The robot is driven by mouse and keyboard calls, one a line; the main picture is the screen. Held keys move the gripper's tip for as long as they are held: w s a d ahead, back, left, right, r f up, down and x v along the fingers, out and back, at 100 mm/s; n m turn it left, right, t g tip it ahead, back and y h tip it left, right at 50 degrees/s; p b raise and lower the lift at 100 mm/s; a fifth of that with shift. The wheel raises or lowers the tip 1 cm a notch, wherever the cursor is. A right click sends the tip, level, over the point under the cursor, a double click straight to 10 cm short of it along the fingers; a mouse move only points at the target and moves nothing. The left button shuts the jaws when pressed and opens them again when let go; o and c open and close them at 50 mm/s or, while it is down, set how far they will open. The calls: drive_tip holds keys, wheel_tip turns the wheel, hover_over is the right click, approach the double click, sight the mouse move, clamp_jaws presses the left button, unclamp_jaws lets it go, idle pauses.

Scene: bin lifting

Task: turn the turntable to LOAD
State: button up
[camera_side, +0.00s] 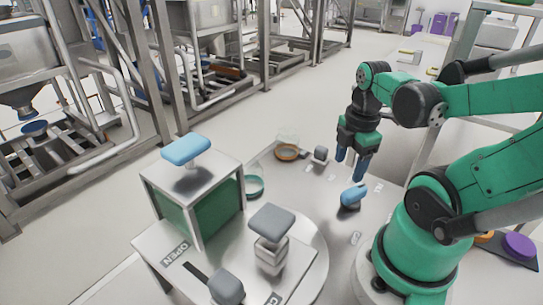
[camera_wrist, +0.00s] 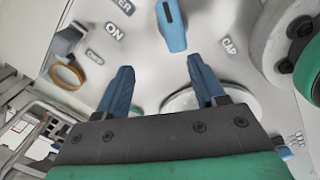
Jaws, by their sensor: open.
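My gripper (camera_side: 350,164) hangs above the panel, its two blue fingers apart and nothing between them. In the wrist view the open gripper (camera_wrist: 160,68) has bare panel between its fingertips. A large pale round disc (camera_side: 316,262) lies at the front in the side view, left of and apart from my gripper; it may be the turntable. A post with a grey top (camera_side: 271,221) stands over it. Another pale disc (camera_wrist: 185,101) shows partly behind the right finger in the wrist view; I cannot tell which disc is the turntable. No LOAD mark is readable.
A blue knob (camera_side: 352,196) stands below my gripper, and also shows in the wrist view (camera_wrist: 171,27) near an ON label. A metal box with a blue handle (camera_side: 186,148) stands left. An orange ring (camera_side: 287,152) and a grey block (camera_side: 321,154) sit farther back.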

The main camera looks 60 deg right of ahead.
sight(354, 190)
drive_tip(key=shift+s+d+f+n+g, duration=0.15)
drive_tip(key=shift+s+n, duration=0.3)
drive_tip(key=shift+s, duration=0.05)
drive_tip(key=shift+s+d+f+n+g, duration=0.1)
drive_tip(key=shift+s+d+n+g, duration=0.05)
drive_tip(key=shift+s+n, duration=0.3)
drive_tip(key=shift+f, duration=2.7)
clamp_jaws()
